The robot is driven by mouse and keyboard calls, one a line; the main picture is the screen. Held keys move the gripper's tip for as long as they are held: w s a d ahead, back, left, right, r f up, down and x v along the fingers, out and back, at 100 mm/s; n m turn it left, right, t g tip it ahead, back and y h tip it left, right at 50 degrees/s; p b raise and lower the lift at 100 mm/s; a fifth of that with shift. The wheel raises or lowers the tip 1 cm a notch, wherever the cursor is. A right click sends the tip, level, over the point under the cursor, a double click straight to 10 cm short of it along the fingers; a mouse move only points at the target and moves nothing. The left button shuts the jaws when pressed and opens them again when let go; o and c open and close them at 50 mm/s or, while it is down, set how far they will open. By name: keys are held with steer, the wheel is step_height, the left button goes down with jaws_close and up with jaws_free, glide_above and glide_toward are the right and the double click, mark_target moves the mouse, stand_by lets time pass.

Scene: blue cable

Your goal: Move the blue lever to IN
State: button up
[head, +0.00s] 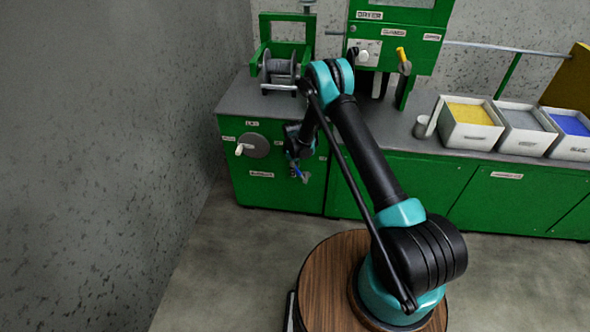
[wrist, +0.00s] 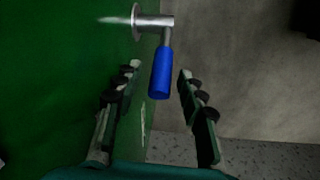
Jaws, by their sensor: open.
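The blue lever (wrist: 161,72) has a blue grip on a metal pivot (wrist: 152,20) fixed to the green cabinet front. In the wrist view it hangs from the pivot and lies between my open fingers, just ahead of their tips. My gripper (wrist: 158,80) is open and appears not to touch it. In the head view the blue lever (head: 296,171) is small and partly hidden by my gripper (head: 296,150). It stands out from the cabinet front, pointing down and to the right. I cannot read an IN label in either view.
A grey dial with a white handle (head: 248,146) is left of the lever on the green cabinet (head: 410,180). A cable spool (head: 279,70) and bins of yellow (head: 470,114), grey and blue pellets stand on the counter. The floor before the cabinet is free.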

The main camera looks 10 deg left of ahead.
jaws_close()
